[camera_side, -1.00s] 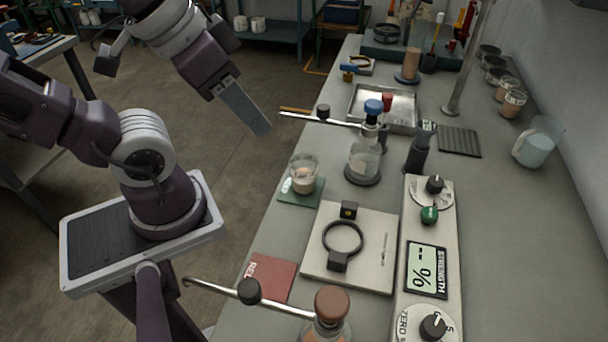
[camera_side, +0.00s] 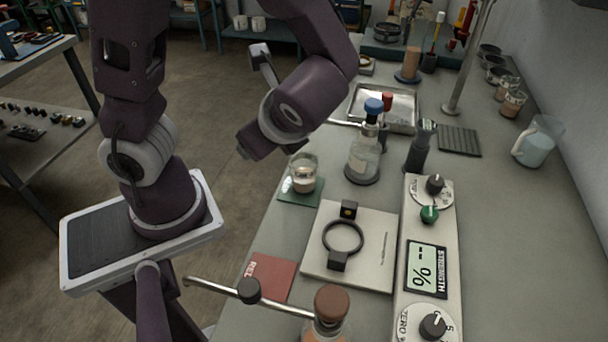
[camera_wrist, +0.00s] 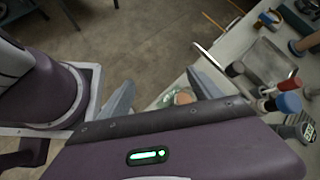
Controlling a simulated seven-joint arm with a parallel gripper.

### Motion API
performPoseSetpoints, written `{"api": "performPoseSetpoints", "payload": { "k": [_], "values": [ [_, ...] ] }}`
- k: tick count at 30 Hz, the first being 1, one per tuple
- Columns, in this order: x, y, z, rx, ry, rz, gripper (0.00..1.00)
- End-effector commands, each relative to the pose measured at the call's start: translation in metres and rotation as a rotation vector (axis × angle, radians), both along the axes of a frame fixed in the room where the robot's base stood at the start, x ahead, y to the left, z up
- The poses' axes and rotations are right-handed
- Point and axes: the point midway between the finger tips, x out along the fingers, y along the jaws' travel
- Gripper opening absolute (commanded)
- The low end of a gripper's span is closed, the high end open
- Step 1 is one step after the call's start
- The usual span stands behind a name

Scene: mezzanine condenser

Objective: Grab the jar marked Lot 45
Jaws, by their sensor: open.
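In the wrist view my gripper (camera_wrist: 160,80) is open, its two grey fingers apart with nothing held. In the side view my wrist hides the fingers. A small open glass jar (camera_side: 303,178) with pale contents stands upright on a green mat (camera_side: 288,198) at the bench's left edge. It also shows in the wrist view (camera_wrist: 184,97), partly hidden, just left of the right finger. Several small jars, such as a brown-filled one (camera_side: 512,104), stand along the wall at the back right. I cannot read "Lot 45" on any jar.
A blue-stoppered bottle (camera_side: 362,160) stands right of the mat, with a metal tray (camera_side: 398,105) behind. A ring fixture on a white plate (camera_side: 375,265), a red mat (camera_side: 270,275) and a brown-stoppered bottle (camera_side: 330,305) are nearer. A pitcher (camera_side: 535,145) stands right.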

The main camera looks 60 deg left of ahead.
Motion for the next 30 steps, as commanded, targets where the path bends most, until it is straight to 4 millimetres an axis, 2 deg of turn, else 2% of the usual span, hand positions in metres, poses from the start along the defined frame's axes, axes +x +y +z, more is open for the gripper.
{"api": "performPoseSetpoints", "payload": {
  "k": [1, 3, 6, 8, 11, 15, 21, 27, 30],
  "values": [
    [0.013, -0.005, -0.009, 0.122, 0.073, -0.146, 0.74],
    [0.032, -0.012, -0.019, 0.266, 0.140, -0.322, 0.74],
    [0.050, -0.024, -0.029, 0.400, 0.195, -0.491, 0.74],
    [0.056, -0.029, -0.033, 0.445, 0.212, -0.544, 0.74],
    [0.059, -0.032, -0.047, 0.471, 0.222, -0.575, 0.74],
    [0.059, -0.031, -0.077, 0.469, 0.221, -0.572, 0.74],
    [0.058, -0.030, -0.106, 0.465, 0.221, -0.570, 0.74],
    [0.075, 0.003, -0.119, 0.465, 0.220, -0.566, 0.74],
    [0.078, 0.010, -0.123, 0.462, 0.217, -0.566, 0.74]
  ]
}}
